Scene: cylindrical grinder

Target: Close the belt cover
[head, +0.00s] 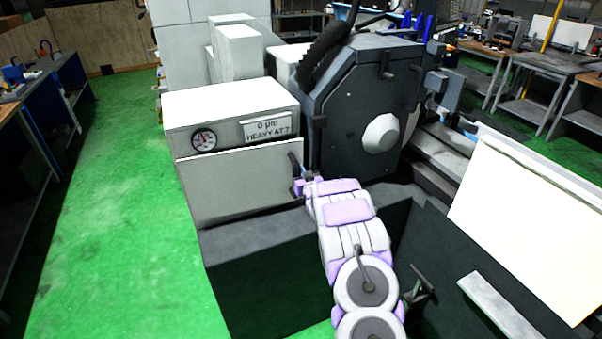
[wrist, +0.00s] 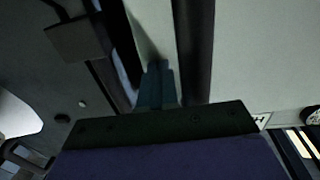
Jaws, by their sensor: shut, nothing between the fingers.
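The dark grey polygonal cover (head: 350,105) with a pale round hub stands upright at the grinder's head, just right of the white cabinet. I take it for the belt cover; whether it is fully closed I cannot tell. It also fills the left of the wrist view (wrist: 45,85). My gripper (head: 309,177) is at the cover's lower left edge, beside the cabinet's right edge. In the wrist view its fingers (wrist: 157,82) are together and empty, between the cover's dark edge and a dark vertical bar (wrist: 194,45). Contact with either cannot be made out.
The white cabinet (head: 235,195) has a gauge (head: 204,139), a label and a black handle (head: 295,163). A dark ledge (head: 250,230) runs below it. A large white panel (head: 535,225) stands at right. Green floor (head: 105,200) is free at left.

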